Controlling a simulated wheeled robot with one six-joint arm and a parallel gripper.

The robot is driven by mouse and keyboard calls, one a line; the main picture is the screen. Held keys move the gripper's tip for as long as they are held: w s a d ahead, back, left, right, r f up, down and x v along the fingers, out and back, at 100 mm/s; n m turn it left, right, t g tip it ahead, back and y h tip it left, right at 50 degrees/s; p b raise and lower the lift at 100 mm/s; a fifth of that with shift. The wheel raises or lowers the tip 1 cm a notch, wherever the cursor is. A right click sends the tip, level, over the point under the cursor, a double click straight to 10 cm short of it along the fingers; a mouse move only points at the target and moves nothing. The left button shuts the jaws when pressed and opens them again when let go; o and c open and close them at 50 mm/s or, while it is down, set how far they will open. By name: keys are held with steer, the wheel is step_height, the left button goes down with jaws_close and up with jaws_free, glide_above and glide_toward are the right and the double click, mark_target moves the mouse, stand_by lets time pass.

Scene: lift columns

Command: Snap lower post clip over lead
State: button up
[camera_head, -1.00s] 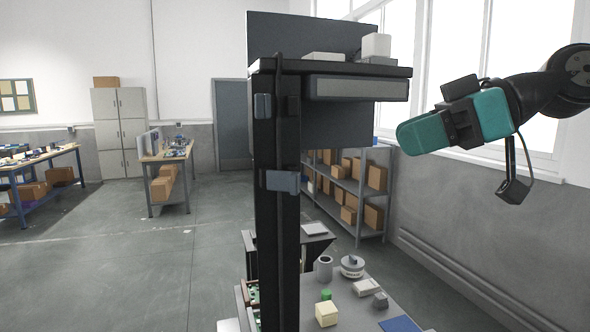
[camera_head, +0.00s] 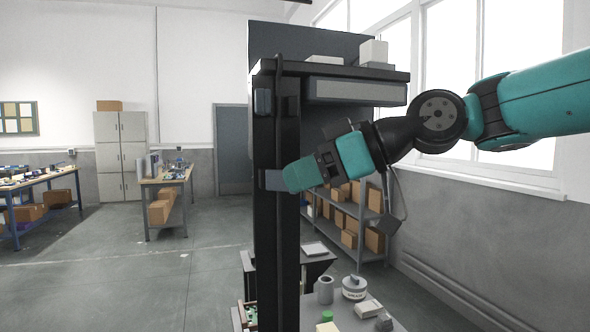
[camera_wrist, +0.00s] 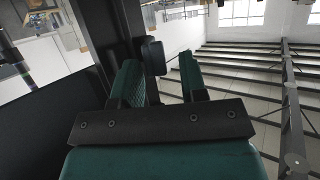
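The black post (camera_head: 265,230) stands upright in the middle of the head view, with a dark lead (camera_head: 279,90) running down its face. An upper clip (camera_head: 263,101) sits higher on the post. My gripper (camera_head: 290,178) is at the lower clip's height, at its right end. In the wrist view my two green fingers (camera_wrist: 160,78) are apart, with a dark clip (camera_wrist: 153,56) just beyond the gap between them. I cannot tell whether they touch it.
A shelf top (camera_head: 330,68) with white boxes juts right from the post above my arm. A grey bench (camera_head: 345,318) with small parts stands below. Shelving with cartons (camera_head: 345,210) is behind. Open floor lies to the left.

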steer(key=shift+x, duration=0.85)
steer(key=shift+c, duration=0.4)
steer(key=shift+f, duration=0.1)
jaws_close()
steer(key=shift+w, duration=0.1)
steer(key=n+g+p, duration=0.1)
steer(key=w+n+g+p, duration=0.1)
steer(key=g, duration=0.1)
steer(key=n+g+p, duration=0.1)
steer(key=n+g, duration=0.1)
steer(key=shift+w+d+y+p, duration=0.2)
steer(key=shift+d+y+p, duration=0.1)
steer(key=shift+p, duration=0.1)
